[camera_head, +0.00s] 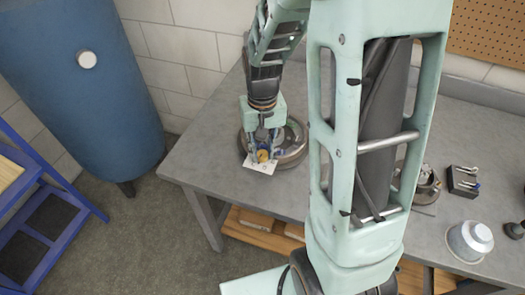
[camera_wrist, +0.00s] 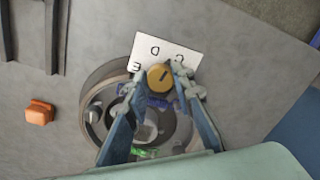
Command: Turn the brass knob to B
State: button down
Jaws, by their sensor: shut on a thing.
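The brass knob (camera_wrist: 160,77) is a round yellow disc on a white card (camera_wrist: 168,47) with dark letters around it. In the wrist view I make out what look like E, D and C; the B is not visible. A dark line crosses the knob's face, but I cannot tell which letter it points to. My gripper (camera_wrist: 159,80) has its two blue fingers on either side of the knob, shut on it. In the head view the knob (camera_head: 263,156) and card (camera_head: 259,167) show below my gripper (camera_head: 264,150), partly covered by the fingers.
A round metal drum or wheel (camera_wrist: 93,84) lies beside the knob on the grey bench (camera_head: 200,165). An orange block (camera_wrist: 39,112) lies to its left in the wrist view. The bench's left part is clear.

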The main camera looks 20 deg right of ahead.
aim_at(262, 154)
jog(key=m, duration=0.4)
jog(key=shift+m, duration=0.3)
jog(key=m, duration=0.3)
jog(key=shift+r+m, duration=0.1)
jog(key=shift+m, duration=0.3)
jog(key=m+p, duration=0.2)
jog(key=m, duration=0.2)
jog(key=shift+w+m+p, duration=0.1)
jog(key=shift+m+p, duration=0.45)
jog(key=shift+m, duration=1.05)
jog(key=c, duration=1.7)
grip_release()
jog(key=shift+o, duration=0.2)
notch_tip(262, 154, up, 12)
